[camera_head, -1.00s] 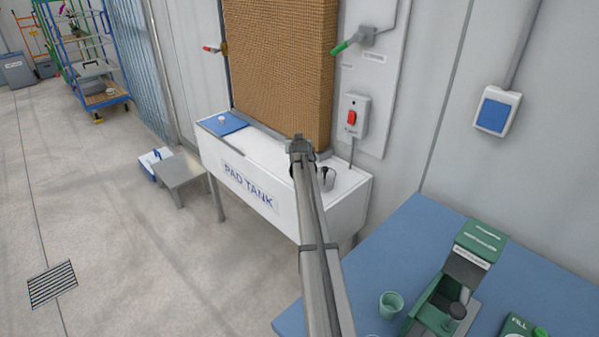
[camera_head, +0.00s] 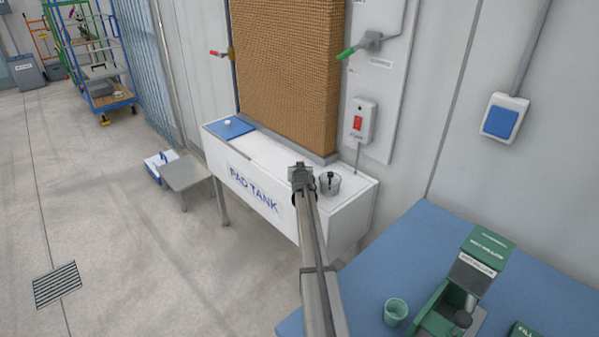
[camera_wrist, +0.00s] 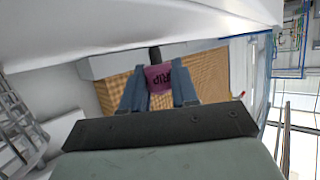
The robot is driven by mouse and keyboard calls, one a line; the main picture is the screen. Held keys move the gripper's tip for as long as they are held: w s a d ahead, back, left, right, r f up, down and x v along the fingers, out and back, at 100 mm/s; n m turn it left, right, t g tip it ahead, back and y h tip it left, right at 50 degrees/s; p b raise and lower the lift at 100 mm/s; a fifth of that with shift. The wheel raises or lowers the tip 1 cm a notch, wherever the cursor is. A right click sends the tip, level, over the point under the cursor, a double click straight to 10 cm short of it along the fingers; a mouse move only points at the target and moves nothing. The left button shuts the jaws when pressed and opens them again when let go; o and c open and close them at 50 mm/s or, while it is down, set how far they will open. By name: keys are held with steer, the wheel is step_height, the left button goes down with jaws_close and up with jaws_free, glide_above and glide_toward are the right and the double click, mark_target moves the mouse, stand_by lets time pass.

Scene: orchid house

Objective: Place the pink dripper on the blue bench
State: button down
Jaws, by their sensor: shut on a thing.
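The pink dripper (camera_wrist: 158,78), with dark lettering on it and a black end, sits between the two fingers of my gripper (camera_wrist: 158,92) in the wrist view. My gripper is shut on it. In the head view my arm reaches forward over the front of the white pad tank, and its end (camera_head: 301,178) hides the dripper. The blue bench (camera_head: 408,258) stands at the lower right in the head view, to the right of my arm.
On the blue bench stand a green cup (camera_head: 395,311) and a green machine (camera_head: 462,285). A grey step (camera_head: 186,174) stands on the floor.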

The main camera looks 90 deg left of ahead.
steer(key=shift+f, duration=0.3)
steer(key=shift+f, duration=0.1)
steer(key=c, duration=0.8)
jaws_free()
steer(key=v, duration=1.2)
